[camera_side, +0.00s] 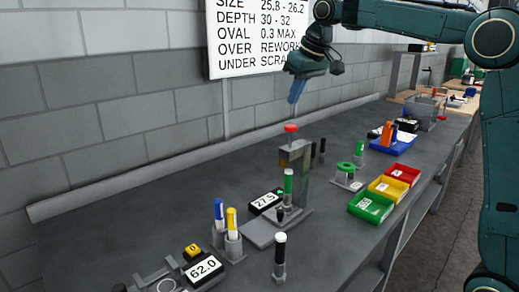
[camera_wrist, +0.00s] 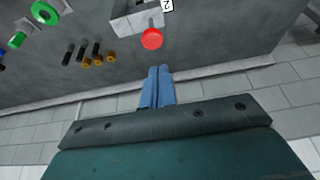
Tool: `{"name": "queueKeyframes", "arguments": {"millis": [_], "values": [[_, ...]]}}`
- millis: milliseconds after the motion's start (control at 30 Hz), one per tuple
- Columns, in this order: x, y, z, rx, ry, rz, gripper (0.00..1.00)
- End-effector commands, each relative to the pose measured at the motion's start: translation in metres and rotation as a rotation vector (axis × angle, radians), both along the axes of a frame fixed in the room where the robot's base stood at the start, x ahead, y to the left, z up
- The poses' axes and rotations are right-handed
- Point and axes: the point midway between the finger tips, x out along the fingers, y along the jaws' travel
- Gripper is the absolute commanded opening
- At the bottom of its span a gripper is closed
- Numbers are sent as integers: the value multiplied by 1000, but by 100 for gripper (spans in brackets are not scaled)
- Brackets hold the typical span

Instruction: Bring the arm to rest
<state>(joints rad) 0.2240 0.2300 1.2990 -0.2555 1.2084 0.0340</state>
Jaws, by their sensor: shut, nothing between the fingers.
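My gripper (camera_side: 297,91) hangs in the air above the back of the grey bench (camera_side: 130,205), with its blue fingers pointing down. In the wrist view my gripper (camera_wrist: 158,70) has its two blue fingers side by side and touching, with nothing between them. Below it in the side view stands a press-like device with a red knob (camera_side: 291,128). The red knob also shows in the wrist view (camera_wrist: 152,39), just beyond the fingertips and apart from them.
Green (camera_side: 370,207), yellow (camera_side: 388,188) and red (camera_side: 403,174) trays line the front right. A display (camera_side: 266,202) reads 27.5; another (camera_side: 203,270) reads 62.0. A green ring (camera_side: 346,166) sits on a stand. A wall sign (camera_side: 258,40) hangs behind my gripper.

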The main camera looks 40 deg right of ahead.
Motion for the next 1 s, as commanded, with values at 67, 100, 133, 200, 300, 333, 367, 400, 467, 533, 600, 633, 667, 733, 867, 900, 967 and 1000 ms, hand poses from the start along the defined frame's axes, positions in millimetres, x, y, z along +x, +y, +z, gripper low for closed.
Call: {"name": "queueKeyframes", "arguments": {"millis": [67,100,133,200,300,333,367,400,467,533,600,633,667,733,867,900,967,1000], "values": [[-12,7,3,1,-6,3,0],[-19,11,4,2,-8,2,0],[-25,13,4,3,-10,2,0],[-40,20,5,6,-13,2,0],[-64,31,4,9,-22,3,0],[-71,34,4,9,-23,3,0],[-79,37,3,10,-25,3,0],[-89,41,1,11,-29,3,0],[-105,46,-1,11,-33,2,0],[-122,52,-6,13,-38,3,0],[-141,57,-11,13,-42,2,0],[-148,59,-14,13,-45,1,0],[-156,61,-17,13,-47,2,0],[-174,65,-24,13,-51,2,0],[-207,71,-40,12,-60,2,0],[-217,73,-46,11,-63,1,0],[-232,74,-55,9,-67,1,0],[-242,76,-61,9,-69,1,0]]}}
